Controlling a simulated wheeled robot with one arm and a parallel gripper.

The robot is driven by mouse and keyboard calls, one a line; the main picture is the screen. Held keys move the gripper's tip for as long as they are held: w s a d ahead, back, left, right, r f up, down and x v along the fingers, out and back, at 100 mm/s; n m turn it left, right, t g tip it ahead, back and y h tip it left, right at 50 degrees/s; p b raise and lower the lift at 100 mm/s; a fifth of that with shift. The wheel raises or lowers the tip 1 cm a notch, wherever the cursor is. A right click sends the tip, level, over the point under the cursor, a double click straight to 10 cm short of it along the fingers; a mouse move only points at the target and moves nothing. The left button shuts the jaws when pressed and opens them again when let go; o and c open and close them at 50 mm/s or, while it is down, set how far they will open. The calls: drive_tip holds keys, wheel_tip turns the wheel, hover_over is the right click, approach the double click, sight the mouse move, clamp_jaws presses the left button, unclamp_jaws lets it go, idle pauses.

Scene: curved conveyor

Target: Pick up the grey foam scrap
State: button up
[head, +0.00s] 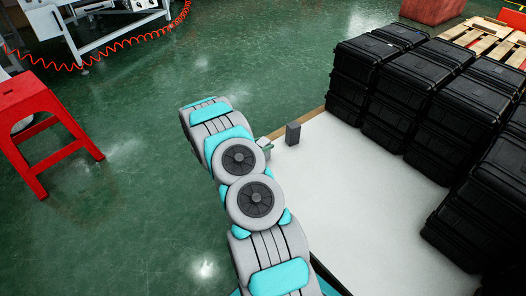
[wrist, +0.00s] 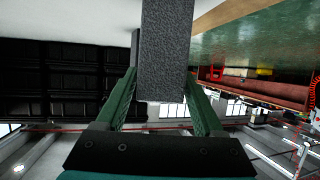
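The grey foam scrap (head: 293,133) is a small dark block standing upright on the white table top, close to its wooden edge. In the head view my gripper (head: 266,146) is just left of the scrap, at about the table's edge, with a small gap visible between them. In the wrist view the speckled scrap (wrist: 165,50) fills the middle, in line with the two green fingers of my gripper (wrist: 160,85). The fingers are spread apart, one towards each side of the scrap. I cannot tell whether either fingertip touches it.
Stacked black cases (head: 410,90) stand on the table's back and right; they also show in the wrist view (wrist: 65,80). The white table top (head: 345,180) is clear around the scrap. A red stool (head: 35,125) stands on the green floor at left. Wooden pallets (head: 490,45) lie beyond.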

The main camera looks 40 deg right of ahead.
drive_tip(key=c, duration=1)
drive_tip(key=shift+r, duration=0.15)
